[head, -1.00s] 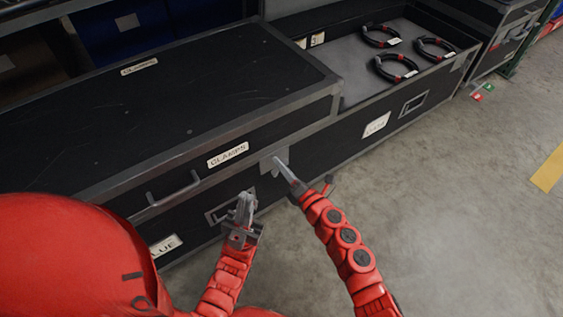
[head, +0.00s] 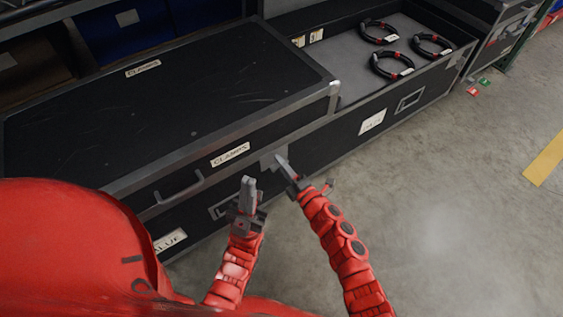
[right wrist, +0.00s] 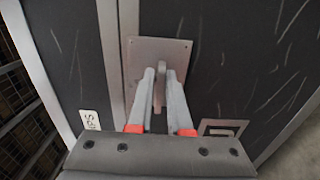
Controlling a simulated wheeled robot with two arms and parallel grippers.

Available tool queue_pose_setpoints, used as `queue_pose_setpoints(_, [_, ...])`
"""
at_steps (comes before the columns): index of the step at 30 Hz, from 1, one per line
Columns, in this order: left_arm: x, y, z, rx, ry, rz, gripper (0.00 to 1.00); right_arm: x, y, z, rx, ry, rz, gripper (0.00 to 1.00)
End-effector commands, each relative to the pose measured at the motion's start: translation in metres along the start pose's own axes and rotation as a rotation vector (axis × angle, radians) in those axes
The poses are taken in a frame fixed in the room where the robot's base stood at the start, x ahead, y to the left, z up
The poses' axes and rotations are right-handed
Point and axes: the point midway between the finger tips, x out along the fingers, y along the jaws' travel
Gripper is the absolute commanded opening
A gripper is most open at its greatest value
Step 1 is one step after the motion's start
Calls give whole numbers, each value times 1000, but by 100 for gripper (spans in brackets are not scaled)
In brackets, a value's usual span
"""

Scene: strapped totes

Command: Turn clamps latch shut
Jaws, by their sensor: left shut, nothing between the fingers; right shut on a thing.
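The clamps case (head: 150,105) is a black, grey-edged box with its lid down, labelled CLAMPS (head: 230,154) on the front. Its latch is a small grey piece on a square metal plate (right wrist: 145,52), which also shows on the case front in the head view (head: 267,163). My right gripper (head: 283,162) is shut on the latch; in the right wrist view its two fingers (right wrist: 163,85) stand either side of the latch piece. My left gripper (head: 247,185) is shut and empty, in front of the case, left of and below the right one.
An open tray section (head: 350,78) right of the lid holds several black cable coils (head: 392,65) with red bands. A handle (head: 178,188) juts from the case front at left. Small red and green pieces (head: 473,91) lie on the floor.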

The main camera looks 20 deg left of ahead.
Motion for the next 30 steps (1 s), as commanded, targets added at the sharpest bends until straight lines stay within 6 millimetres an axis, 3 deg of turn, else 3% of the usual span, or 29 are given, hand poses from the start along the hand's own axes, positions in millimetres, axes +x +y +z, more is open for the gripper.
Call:
queue_pose_setpoints(12, [0,0,0,0,-1,-1,0,0,0,1,6,-2,-1,0])
queue_pose_setpoints(13, [0,0,0,0,-1,-1,0,0,0,1,5,-2,-1,22])
queue_pose_setpoints(16, [0,0,0,0,-1,-1,0,0,0,1,5,-2,-1,40])
queue_pose_setpoints(26, [1,0,0,0,-1,-1,0,-2,0,0,5,-1,-1,40])
queue_pose_setpoints(30, [5,0,0,-1,-4,-6,0,-16,0,1,5,-2,-3,40])
